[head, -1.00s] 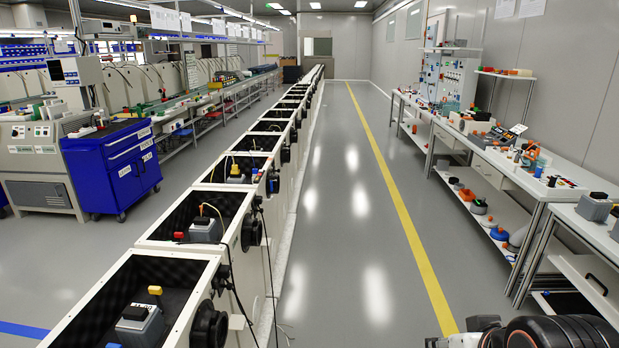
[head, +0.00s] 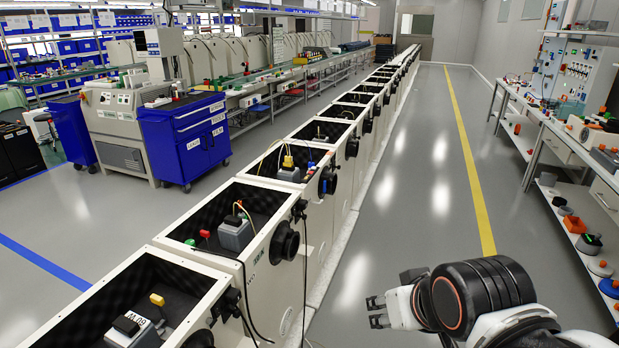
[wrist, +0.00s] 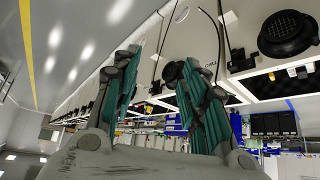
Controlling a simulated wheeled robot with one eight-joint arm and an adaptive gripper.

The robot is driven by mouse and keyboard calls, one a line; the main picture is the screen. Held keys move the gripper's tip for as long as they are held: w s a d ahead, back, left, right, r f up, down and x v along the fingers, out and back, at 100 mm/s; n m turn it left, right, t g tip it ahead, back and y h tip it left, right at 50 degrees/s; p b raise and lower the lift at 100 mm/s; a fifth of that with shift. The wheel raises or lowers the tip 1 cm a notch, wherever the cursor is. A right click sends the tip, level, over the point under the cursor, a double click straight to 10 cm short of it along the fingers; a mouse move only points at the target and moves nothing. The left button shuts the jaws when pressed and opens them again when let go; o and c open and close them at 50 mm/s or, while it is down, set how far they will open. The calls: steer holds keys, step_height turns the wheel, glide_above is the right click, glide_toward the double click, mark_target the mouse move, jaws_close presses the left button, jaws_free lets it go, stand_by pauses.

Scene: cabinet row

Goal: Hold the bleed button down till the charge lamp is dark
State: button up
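My gripper (head: 376,311) is low over the aisle, to the right of the cabinet row and apart from it. Its two green-padded fingers stand apart and empty in the wrist view (wrist: 160,78). A cream open-topped cabinet (head: 262,262) holds a grey box (head: 236,233) with a black top. A small red knob (head: 205,233) and a small green one (head: 190,242) are beside that box. The nearest cabinet (head: 75,318) holds a similar box with a yellow block (head: 157,299). I cannot tell which part is the bleed button or the charge lamp.
Black round ports (head: 285,243) and loose cables project from the cabinet sides towards the aisle. The grey aisle floor (head: 395,215) is clear, with a yellow line (head: 470,165). A laden workbench (head: 560,130) stands on the right. Blue drawer carts (head: 185,140) stand on the left.

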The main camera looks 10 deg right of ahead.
steer(key=shift+s, duration=0.1)
steer(key=shift+c, duration=0.2)
jaws_close()
stand_by(1.2)
